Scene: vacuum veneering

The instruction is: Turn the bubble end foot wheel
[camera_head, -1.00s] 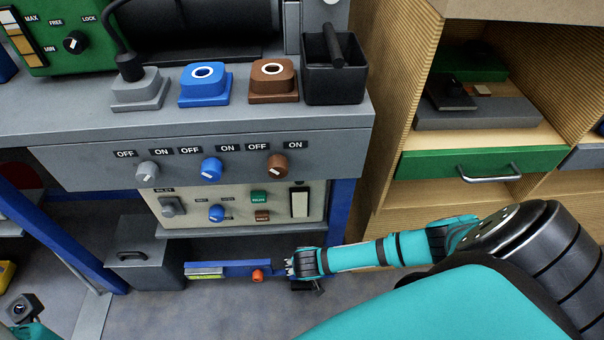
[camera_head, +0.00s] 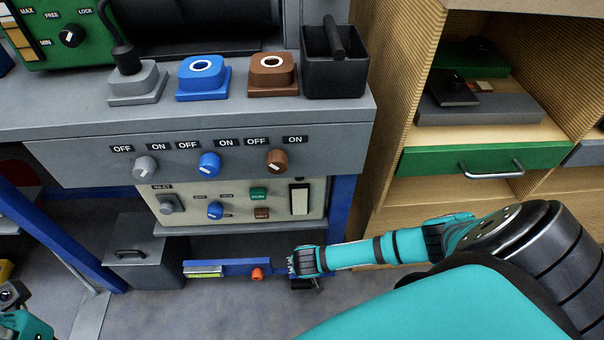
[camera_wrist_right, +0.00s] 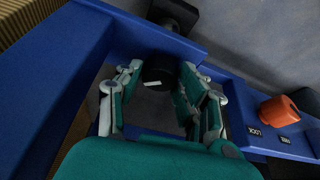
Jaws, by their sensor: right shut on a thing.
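The foot wheel (camera_wrist_right: 157,76) is a dark round knob with a white mark, seen in the right wrist view at the blue frame's lower bar. My right gripper (camera_wrist_right: 155,88) is shut on it, with fingers on both sides. In the head view my right gripper (camera_head: 293,264) is at the right end of the low blue bar (camera_head: 230,266), and the wheel is mostly hidden there. A yellow-green strip, seemingly the bubble level (camera_head: 202,272), lies on the bar's left part. My left gripper (camera_head: 12,296) is partly in view at the lower left edge; its finger state is unclear.
An orange knob (camera_wrist_right: 278,109) with a LOCK label is on the bar beside the wheel. A grey bin (camera_head: 142,255) stands left of the bar. The control panel (camera_head: 240,205) is above, and a wooden cabinet (camera_head: 395,170) is to the right. Grey floor is open in front.

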